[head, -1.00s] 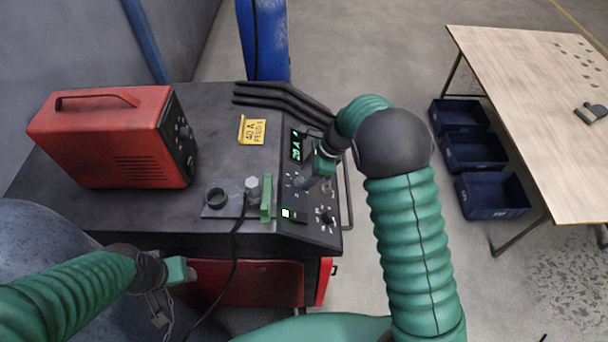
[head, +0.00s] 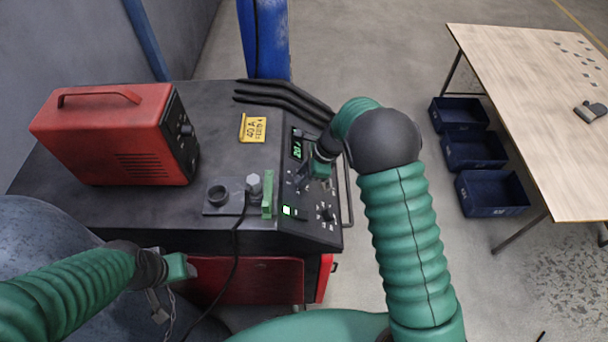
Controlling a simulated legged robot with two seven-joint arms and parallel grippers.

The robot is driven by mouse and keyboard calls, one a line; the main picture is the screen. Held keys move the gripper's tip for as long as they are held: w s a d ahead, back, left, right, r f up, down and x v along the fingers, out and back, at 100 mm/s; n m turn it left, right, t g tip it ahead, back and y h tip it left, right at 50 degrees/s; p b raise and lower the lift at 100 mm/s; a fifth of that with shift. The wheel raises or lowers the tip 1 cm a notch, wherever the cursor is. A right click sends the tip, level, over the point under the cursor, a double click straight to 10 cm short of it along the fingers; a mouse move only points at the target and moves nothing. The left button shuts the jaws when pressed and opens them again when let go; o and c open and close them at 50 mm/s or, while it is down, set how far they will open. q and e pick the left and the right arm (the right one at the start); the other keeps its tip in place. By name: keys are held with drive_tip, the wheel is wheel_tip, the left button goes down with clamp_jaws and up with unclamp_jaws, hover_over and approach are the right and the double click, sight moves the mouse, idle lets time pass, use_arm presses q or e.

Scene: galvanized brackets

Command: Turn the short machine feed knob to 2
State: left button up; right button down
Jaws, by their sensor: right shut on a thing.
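A dark control panel (head: 290,225) slopes along the right end of the grey-topped machine. It has a small display (head: 297,148) with green digits, a lit button (head: 288,210) and a black knob (head: 326,214) at its lower right. My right gripper (head: 306,181) reaches down onto the panel below the display and is shut on a knob there. The gripper mostly hides that knob, so its pointer setting cannot be read. My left gripper (head: 172,284) hangs at the machine's front left, away from the panel; its jaw opening is unclear.
A red unit (head: 105,135) with knobs stands at the left. A green block (head: 267,193) and a cable plate (head: 222,209) sit beside the panel. Blue bins (head: 490,195) and a wooden table (head: 530,110) stand right.

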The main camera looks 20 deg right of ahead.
drive_tip(key=shift+w+d, duration=0.1)
drive_tip(key=shift+f+n+b, duration=0.1)
drive_tip(key=shift+n+b, duration=0.3)
drive_tip(key=shift+b, duration=0.4)
drive_tip(key=n+t+b, duration=0.1)
drive_tip(key=n+b, duration=0.2)
drive_tip(key=b, duration=0.2)
drive_tip(key=n+t+y+b, duration=0.1)
drive_tip(key=n+b, duration=0.2)
drive_tip(key=b, duration=0.3)
drive_tip(key=n+t+b, duration=0.1)
drive_tip(key=n+b, duration=0.2)
drive_tip(key=b, duration=0.3)
drive_tip(key=shift+d+f+n, duration=0.15)
drive_tip(key=shift+f+n, duration=0.15)
drive_tip(key=shift+f, duration=0.05)
drive_tip(key=n+y+b, duration=0.1)
drive_tip(key=n+b, duration=0.3)
drive_tip(key=b, duration=0.2)
drive_tip(key=n+y+b, duration=0.1)
drive_tip(key=n+b, duration=0.4)
drive_tip(key=b, duration=0.1)
drive_tip(key=shift+d+r+y+b, duration=0.1)
drive_tip(key=shift+d+y+b, duration=0.1)
drive_tip(key=shift+y+b, duration=0.2)
drive_tip(key=shift+r+n+y+b, duration=0.2)
drive_tip(key=shift+n+y+b, duration=0.4)
drive_tip(key=shift+n+b, duration=1.15)
drive_tip(key=shift+n, duration=0.45)
